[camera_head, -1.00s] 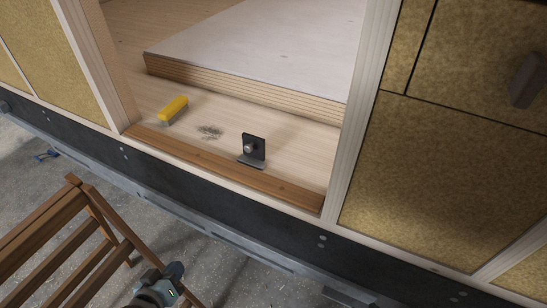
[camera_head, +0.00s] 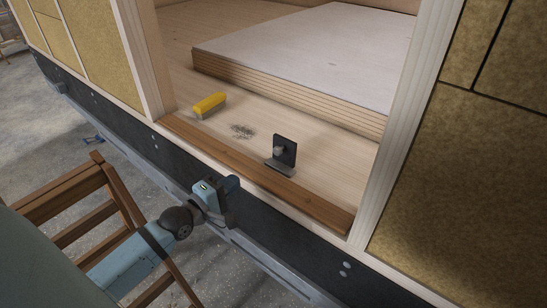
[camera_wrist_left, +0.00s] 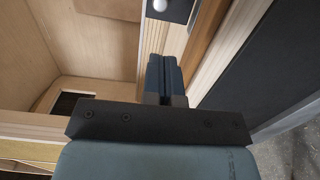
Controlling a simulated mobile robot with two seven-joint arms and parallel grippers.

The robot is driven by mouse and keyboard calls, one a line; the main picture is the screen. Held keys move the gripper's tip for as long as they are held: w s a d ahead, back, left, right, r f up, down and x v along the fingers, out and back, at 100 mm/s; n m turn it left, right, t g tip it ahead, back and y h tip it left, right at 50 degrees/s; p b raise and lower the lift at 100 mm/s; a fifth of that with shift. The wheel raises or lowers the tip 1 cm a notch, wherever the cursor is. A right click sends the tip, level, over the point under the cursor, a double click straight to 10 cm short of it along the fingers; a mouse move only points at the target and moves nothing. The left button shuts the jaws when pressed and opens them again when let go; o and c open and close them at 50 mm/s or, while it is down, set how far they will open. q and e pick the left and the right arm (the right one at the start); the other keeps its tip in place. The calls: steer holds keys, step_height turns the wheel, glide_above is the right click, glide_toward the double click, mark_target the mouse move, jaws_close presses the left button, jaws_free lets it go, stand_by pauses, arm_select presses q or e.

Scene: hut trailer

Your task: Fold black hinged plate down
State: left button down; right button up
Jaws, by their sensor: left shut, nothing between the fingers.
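The black hinged plate (camera_head: 287,147) stands upright on the wooden floor of the doorway, just behind the brown sill strip. A light round knob (camera_head: 279,151) is on its face, and a flat grey leaf (camera_head: 280,169) lies at its foot. My left gripper (camera_head: 231,196) is shut and empty, in front of the sill and to the lower left of the plate, apart from it. In the left wrist view its blue fingers (camera_wrist_left: 165,78) are together, and part of the black plate (camera_wrist_left: 178,12) with its knob shows at the top edge. My right gripper is not in view.
A yellow brush (camera_head: 209,105) and a dark scuffed patch (camera_head: 242,131) are on the floor left of the plate. A raised white-topped slab (camera_head: 310,50) is behind. Wooden door posts (camera_head: 386,170) flank the opening. A brown wooden ladder-like frame (camera_head: 80,195) stands at lower left.

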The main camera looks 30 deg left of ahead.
mark_target(275, 152)
arm_select(q)
steer(key=shift+w, duration=0.1)
steer(key=w, duration=0.4)
steer(key=w+d, duration=0.1)
steer(key=w, duration=0.4)
steer(key=w+d, duration=0.1)
steer(key=w, duration=0.3)
steer(key=shift+w+f+p, duration=0.1)
steer(key=shift+w+p, duration=0.3)
